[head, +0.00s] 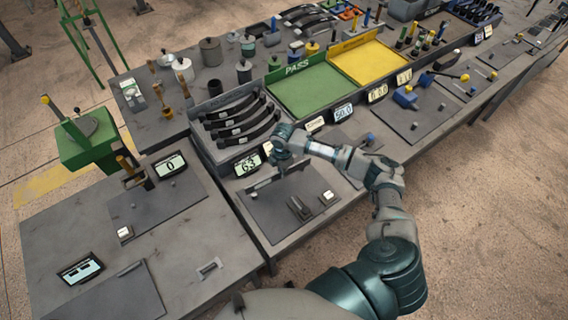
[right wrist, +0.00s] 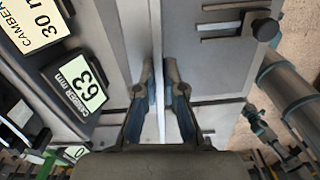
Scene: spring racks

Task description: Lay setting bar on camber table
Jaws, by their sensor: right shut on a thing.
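The camber table (head: 270,220) is a dark flat plate on the front bench, below a display reading 63 mm marked camber. The setting bar (head: 263,184) is a thin grey bar running across the far part of this plate. My right gripper (head: 283,166) is over the plate, shut on the bar. In the right wrist view, the bar (right wrist: 155,50) runs lengthwise between the two fingers of the gripper (right wrist: 158,85). I cannot tell whether the bar touches the plate or hangs just above it. My left gripper is not in view.
The 63 display (head: 248,164) stands close left of the gripper. Behind it is a rack (head: 205,150) of dark curved springs. A small block fixture (head: 299,208) and a small white-topped box (head: 328,197) sit on the plate. A green PASS tray (head: 308,92) stands further back.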

